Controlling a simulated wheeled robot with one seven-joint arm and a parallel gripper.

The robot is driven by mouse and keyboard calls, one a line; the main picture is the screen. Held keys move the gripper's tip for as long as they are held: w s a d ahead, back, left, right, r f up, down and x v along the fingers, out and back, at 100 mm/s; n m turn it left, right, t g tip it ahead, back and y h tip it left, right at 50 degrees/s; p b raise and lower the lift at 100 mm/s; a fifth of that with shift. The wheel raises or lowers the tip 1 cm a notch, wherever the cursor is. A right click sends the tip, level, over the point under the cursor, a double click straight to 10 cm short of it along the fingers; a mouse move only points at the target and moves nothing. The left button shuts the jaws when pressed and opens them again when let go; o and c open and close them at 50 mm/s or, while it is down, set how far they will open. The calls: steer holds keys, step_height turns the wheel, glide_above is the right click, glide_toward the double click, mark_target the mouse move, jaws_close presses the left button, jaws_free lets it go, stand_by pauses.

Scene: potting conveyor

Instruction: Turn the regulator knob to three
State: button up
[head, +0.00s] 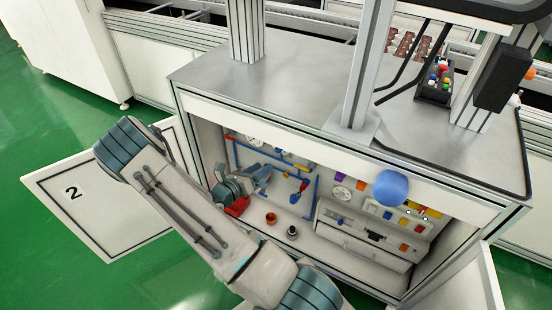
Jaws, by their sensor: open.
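My gripper (264,174) is open inside the left part of the open cabinet (330,141), at the end of my arm reaching in from the front left. It is beside blue pipes (290,171) on the back wall. A round gauge (257,140) shows above it and another white dial (340,193) is further right. I cannot make out which part is the regulator knob or read any number on it; it may be hidden by my gripper. Whether the fingers touch anything is too small to tell.
A red part (237,207) lies just below my gripper. An orange-red cup (270,218) and a dark cup (292,231) stand on the cabinet floor. A rounded blue object (390,188) shows at the cabinet's front right. The door marked 2 (105,190) hangs open left.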

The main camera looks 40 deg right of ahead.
mark_target(277, 151)
step_height(277, 151, down, 6)
steer(key=w+n+t+b, duration=0.1)
steer(key=w+n+t, duration=0.25)
steer(key=n, duration=0.25)
steer(key=x, duration=0.4)
steer(key=b+x, duration=0.1)
steer(key=x, duration=0.8)
steer(key=shift+s+d+f+b, duration=0.2)
steer(key=shift+d+b, duration=0.1)
steer(key=shift+d, duration=0.05)
steer(key=shift+m, duration=0.3)
steer(key=c, duration=1)
